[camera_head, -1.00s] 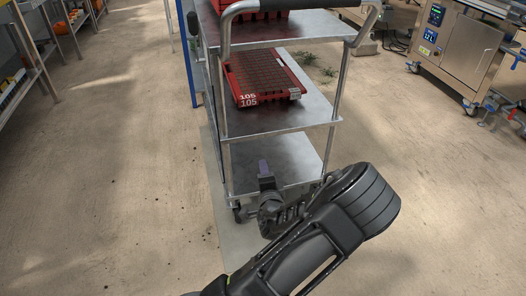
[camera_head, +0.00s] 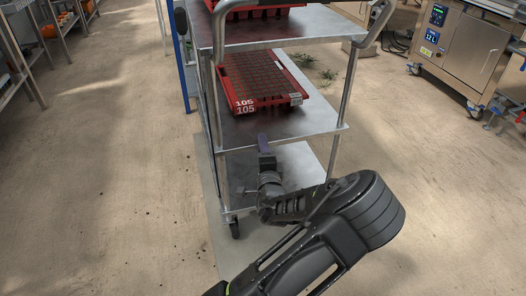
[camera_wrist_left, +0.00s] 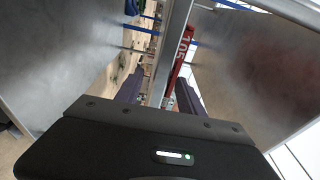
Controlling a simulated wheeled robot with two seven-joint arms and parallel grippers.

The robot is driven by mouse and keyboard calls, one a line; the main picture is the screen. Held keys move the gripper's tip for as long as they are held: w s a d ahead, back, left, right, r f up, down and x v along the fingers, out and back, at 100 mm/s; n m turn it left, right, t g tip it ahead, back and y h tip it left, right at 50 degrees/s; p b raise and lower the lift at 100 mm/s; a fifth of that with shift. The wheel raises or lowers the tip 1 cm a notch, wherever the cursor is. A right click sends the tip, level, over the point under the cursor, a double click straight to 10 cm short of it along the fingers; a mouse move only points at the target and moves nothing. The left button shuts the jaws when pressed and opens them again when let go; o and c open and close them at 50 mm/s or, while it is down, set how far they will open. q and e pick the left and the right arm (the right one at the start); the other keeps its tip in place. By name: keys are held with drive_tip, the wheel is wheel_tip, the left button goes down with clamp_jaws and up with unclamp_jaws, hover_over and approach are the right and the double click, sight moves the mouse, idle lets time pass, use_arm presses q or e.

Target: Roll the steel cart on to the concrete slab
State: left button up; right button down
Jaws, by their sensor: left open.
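The steel cart (camera_head: 283,121) stands upright ahead of me in the head view, with a curved push handle and several shelves. A red tray marked 105 (camera_head: 262,80) lies on its middle shelf. A pale grey strip (camera_head: 222,252) shows on the floor under the cart's near left wheel; I cannot tell whether it is the concrete slab. My left gripper (camera_head: 264,145) is low at the cart's near side, in front of the lower shelf. In the left wrist view the gripper (camera_wrist_left: 158,94) is open, with a cart post (camera_wrist_left: 177,45) seen between its fingers; contact is unclear. My right gripper is out of view.
A steel machine with a display (camera_head: 465,50) stands on casters at the back right. Shelving racks (camera_head: 22,45) line the left. A blue post (camera_head: 181,65) stands just left of the cart. The brown floor is open on both sides.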

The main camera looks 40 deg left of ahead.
use_arm(q)
drive_tip(key=b+x, duration=0.2)
drive_tip(key=x, duration=0.3)
drive_tip(key=shift+w+a+f, duration=0.15)
drive_tip(key=shift+w+a, duration=0.45)
drive_tip(key=shift+a, duration=0.05)
clamp_jaws()
idle(0.9)
